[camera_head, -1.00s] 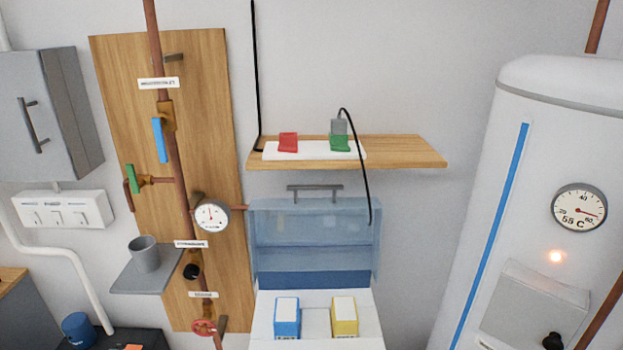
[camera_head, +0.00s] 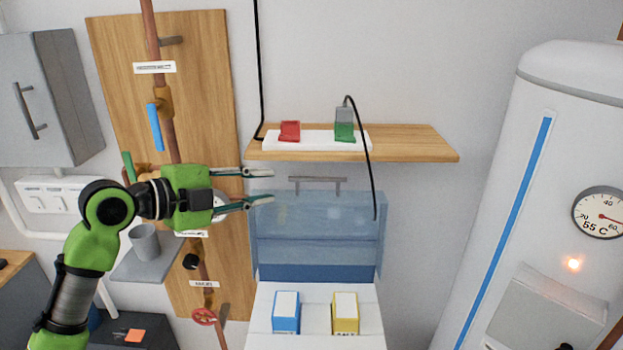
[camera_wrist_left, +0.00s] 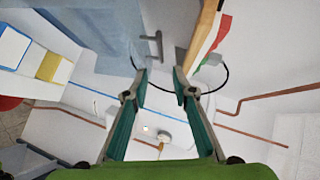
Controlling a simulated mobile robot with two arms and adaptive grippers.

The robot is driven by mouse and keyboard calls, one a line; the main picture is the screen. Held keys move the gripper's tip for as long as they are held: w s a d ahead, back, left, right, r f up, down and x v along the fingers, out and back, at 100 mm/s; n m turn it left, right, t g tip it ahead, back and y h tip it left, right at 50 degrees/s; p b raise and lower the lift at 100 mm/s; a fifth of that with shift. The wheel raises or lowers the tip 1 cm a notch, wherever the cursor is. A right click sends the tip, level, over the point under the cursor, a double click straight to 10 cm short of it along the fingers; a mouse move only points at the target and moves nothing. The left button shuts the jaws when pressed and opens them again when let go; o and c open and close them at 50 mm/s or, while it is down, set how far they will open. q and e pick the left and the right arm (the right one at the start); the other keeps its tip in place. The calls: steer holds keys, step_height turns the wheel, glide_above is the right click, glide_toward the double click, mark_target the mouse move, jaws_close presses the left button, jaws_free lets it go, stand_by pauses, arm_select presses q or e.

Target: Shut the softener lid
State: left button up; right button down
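The softener lid (camera_head: 316,225) is a translucent blue panel standing raised at the back of the white softener (camera_head: 316,300). A grey bar handle (camera_head: 317,181) shows at its upper edge. In the left wrist view the lid (camera_wrist_left: 85,45) is at the upper left, with its handle (camera_wrist_left: 152,46) near the fingertips. My left gripper (camera_head: 268,188) is open and empty, just left of the lid's upper left corner and below the shelf. It looks apart from the handle. The left wrist view shows its spread fingers (camera_wrist_left: 161,78) with nothing between them. My right gripper is not in view.
A wooden shelf (camera_head: 420,146) with red and green switches is above the lid. A black cable (camera_head: 366,160) hangs across the lid's right side. A white tank (camera_head: 500,200) is at right.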

mark_target(313, 180)
arm_select(q)
steer(key=p+x, duration=0.5)
steer(key=x, duration=0.7)
steer(key=shift+w+d+r, duration=0.1)
steer(key=shift+w+d, duration=0.1)
steer(key=shift+d, duration=0.1)
steer(key=shift+w+d+f, duration=0.3)
steer(key=shift+w, duration=0.05)
jaws_close()
